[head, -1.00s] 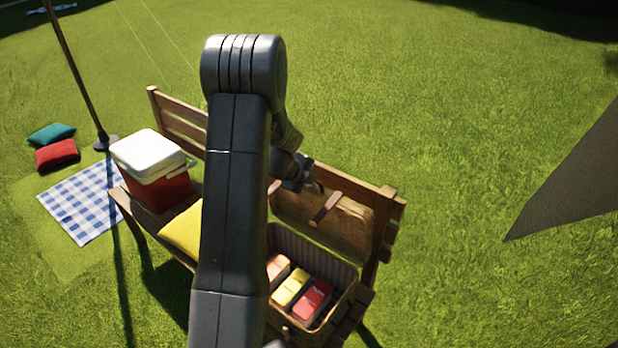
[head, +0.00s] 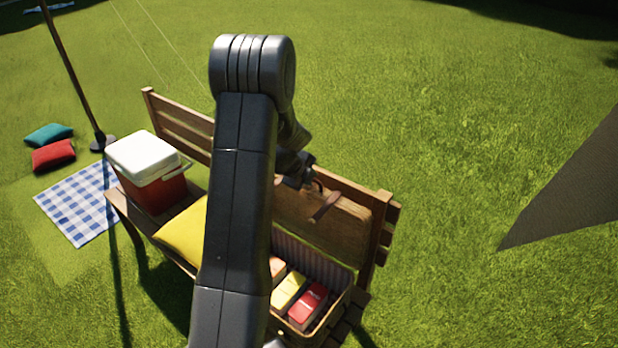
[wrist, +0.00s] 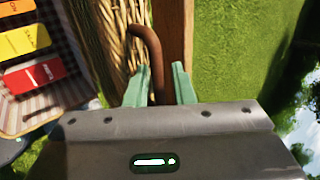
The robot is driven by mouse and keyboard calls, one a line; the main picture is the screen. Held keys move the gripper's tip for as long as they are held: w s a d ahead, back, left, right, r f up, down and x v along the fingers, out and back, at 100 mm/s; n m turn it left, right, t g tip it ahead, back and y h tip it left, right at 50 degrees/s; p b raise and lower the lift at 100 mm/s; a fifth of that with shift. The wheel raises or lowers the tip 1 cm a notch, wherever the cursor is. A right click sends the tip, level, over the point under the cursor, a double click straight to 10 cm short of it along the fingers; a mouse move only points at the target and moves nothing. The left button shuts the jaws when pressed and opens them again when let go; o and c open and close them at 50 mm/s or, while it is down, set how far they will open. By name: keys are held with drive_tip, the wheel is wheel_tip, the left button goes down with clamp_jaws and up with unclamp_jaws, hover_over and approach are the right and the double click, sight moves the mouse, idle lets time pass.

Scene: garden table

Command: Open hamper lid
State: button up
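The wicker hamper (head: 340,309) stands on the right end of the bench. Its lid (head: 345,226) is raised and tilted back near the backrest. The brown lid handle (head: 325,207) shows on the lid. In the wrist view the curved handle (wrist: 147,42) runs between the two pale green fingers of my gripper (wrist: 160,85), which are close together on either side of it. In the head view my gripper (head: 310,182) is at the lid's upper edge, partly hidden by my arm. My arm also hides the hamper's left part.
Yellow and red packs (head: 307,303) lie in the hamper. A yellow cushion (head: 183,232) and a red cooler with a white lid (head: 152,172) stand left on the bench (head: 180,128). A pole (head: 68,75) and checked blanket (head: 80,207) are further left. Open grass lies behind.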

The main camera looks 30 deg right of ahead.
drive_tip(key=shift+a, duration=0.1)
drive_tip(key=v, duration=1.3)
drive_tip(key=shift+s+a+r, duration=0.2)
drive_tip(key=shift+r, duration=0.05)
drive_tip(key=x, duration=1.4)
drive_tip(key=shift+w+r, duration=0.1)
drive_tip(key=shift+a, duration=0.1)
